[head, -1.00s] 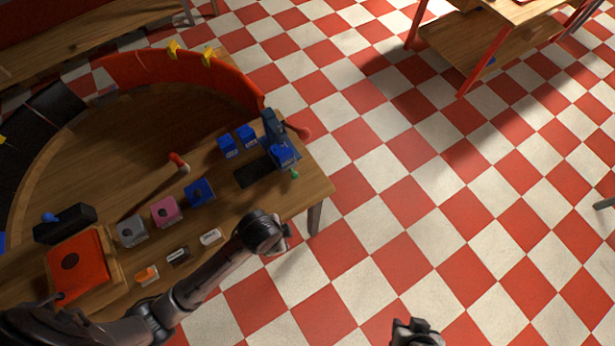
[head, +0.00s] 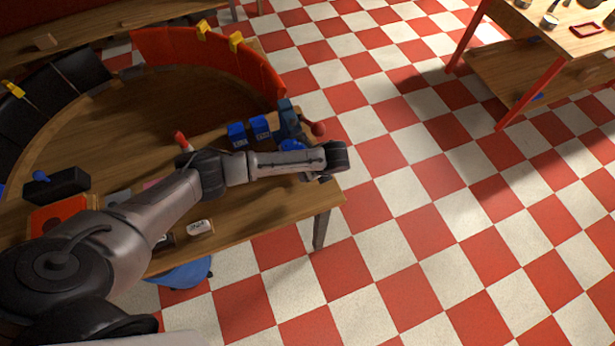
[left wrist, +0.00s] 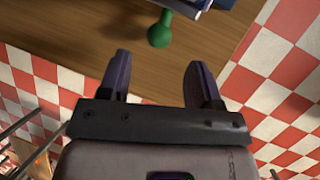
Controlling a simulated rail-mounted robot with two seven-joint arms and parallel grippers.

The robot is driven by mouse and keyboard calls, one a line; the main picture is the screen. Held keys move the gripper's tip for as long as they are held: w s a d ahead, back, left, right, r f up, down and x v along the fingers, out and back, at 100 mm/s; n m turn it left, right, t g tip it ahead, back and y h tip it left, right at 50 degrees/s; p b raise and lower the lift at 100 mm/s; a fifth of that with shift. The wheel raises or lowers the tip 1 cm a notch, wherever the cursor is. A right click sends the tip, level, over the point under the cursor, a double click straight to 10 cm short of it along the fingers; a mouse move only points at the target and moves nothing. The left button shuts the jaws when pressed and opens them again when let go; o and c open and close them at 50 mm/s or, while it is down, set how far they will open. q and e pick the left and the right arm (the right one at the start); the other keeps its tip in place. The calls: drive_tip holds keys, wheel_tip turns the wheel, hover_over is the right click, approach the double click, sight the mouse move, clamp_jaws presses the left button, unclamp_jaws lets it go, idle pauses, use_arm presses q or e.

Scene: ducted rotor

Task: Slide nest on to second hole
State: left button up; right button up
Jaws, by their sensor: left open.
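At the table's right corner stands a blue-grey lever press (head: 289,118) with a red ball handle (head: 318,129). A blue block (head: 291,146) at its foot is mostly hidden by my left arm; I cannot tell for certain that it is the nest. My left gripper (left wrist: 158,60) is open and empty, with its fingers apart. A green knob (left wrist: 160,32) is just beyond and between the fingertips in the left wrist view, not between the jaws. Part of a blue and grey piece (left wrist: 192,5) shows above it. No holes are visible there. My right gripper is out of view.
Two blue boxes (head: 249,132) and a red-topped peg (head: 182,141) stand on the wooden table (head: 265,204). A curved red wall (head: 205,65) lies behind. My arm covers several coloured blocks.

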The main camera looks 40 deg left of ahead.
use_arm(q)
drive_tip(key=shift+x, duration=3.1)
drive_tip(key=shift+s, duration=0.1)
drive_tip(key=shift+c, duration=0.4)
clamp_jaws()
